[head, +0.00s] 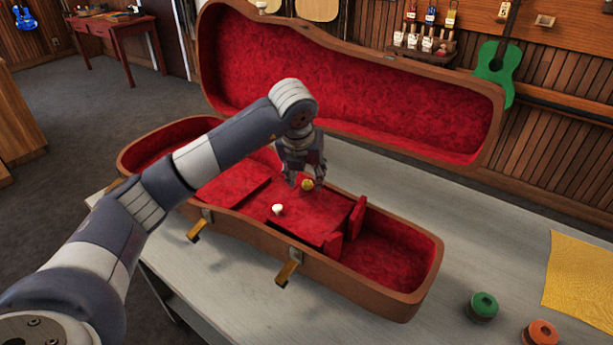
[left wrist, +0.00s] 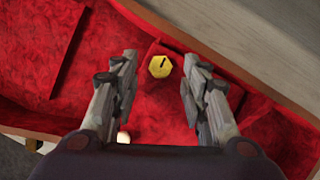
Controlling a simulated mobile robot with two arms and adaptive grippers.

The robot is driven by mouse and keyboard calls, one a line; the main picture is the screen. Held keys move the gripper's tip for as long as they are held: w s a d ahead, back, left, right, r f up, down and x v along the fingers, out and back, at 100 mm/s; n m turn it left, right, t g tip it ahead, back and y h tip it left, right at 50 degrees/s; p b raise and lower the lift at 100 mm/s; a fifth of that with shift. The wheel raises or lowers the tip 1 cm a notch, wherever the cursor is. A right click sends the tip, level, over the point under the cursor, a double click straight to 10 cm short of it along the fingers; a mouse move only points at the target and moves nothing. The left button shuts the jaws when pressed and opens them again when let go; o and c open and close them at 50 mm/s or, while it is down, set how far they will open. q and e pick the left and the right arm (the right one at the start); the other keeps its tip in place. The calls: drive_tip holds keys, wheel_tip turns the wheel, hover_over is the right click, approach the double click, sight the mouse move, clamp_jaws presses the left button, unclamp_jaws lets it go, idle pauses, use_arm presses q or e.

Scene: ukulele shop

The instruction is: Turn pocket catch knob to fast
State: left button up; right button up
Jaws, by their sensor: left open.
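The pocket catch knob (head: 307,185) is a small yellow knob on the red pocket lid inside the open ukulele case (head: 370,297). In the left wrist view the yellow knob (left wrist: 160,66) has a dark line on its face, slanted a little from upright. My left gripper (head: 306,182) is open above the knob. In the left wrist view its fingers (left wrist: 158,85) stand on either side, with the knob slightly beyond their tips and apart from them. A small white knob (head: 278,209) sits on the same lid nearer the front; it also shows partly hidden in the left wrist view (left wrist: 123,137). My right gripper is out of view.
The raised case lid (head: 400,95) stands behind my left gripper. Two brass latches (head: 288,272) hang at the case's front. A green round tin (head: 483,306), an orange round tin (head: 541,333) and a yellow cloth (head: 583,275) lie on the grey table at the right.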

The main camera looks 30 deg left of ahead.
use_arm(q)
drive_tip(key=shift+x, duration=0.85)
clamp_jaws()
